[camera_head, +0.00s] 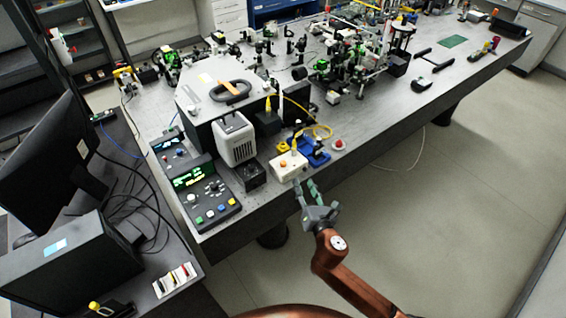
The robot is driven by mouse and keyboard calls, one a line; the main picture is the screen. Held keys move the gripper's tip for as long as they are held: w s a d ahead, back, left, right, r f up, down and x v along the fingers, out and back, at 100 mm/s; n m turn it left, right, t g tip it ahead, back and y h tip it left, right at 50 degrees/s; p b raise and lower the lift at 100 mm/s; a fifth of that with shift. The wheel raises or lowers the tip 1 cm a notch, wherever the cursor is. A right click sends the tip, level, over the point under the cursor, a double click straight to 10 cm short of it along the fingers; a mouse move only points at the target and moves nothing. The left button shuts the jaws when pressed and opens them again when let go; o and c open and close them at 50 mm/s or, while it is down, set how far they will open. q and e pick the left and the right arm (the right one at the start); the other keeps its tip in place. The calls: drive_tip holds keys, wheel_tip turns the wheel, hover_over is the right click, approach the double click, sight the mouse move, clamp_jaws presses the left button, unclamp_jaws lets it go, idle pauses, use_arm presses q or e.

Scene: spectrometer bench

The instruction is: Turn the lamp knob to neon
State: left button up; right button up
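A white box (289,166) with a small orange-red spot and a yellow cable sits at the table's front edge. A dark control box (205,212) with a lit green display, pale round controls (213,188) and several coloured buttons stands to its left. No label reading neon is legible, and I cannot tell which control is the lamp knob. My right gripper (305,184) is just in front of the white box, its two fingers apart with nothing visible between them. Contact with the box cannot be made out. My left gripper is out of view.
A white vented housing (235,139) and a small black block (251,176) stand between the control box and the white box. A red button (338,144) and blue parts (315,151) lie to the right. Dense optics fill the back; open floor lies right of the table.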

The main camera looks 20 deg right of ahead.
sight(284, 165)
drive_tip(key=w+a+r+n, duration=0.1)
drive_tip(key=w+n, duration=0.1)
drive_tip(key=w, duration=0.1)
drive_tip(key=w+a+r+n+t+y, duration=0.1)
drive_tip(key=w+a, duration=0.1)
drive_tip(key=w, duration=0.1)
drive_tip(key=w+a+r+n+y+b, duration=0.1)
drive_tip(key=w+a+n, duration=0.1)
drive_tip(key=w, duration=0.1)
drive_tip(key=shift+w+r+n, duration=0.25)
drive_tip(key=shift+r+n, duration=0.05)
drive_tip(key=shift+c, duration=0.3)
clamp_jaws()
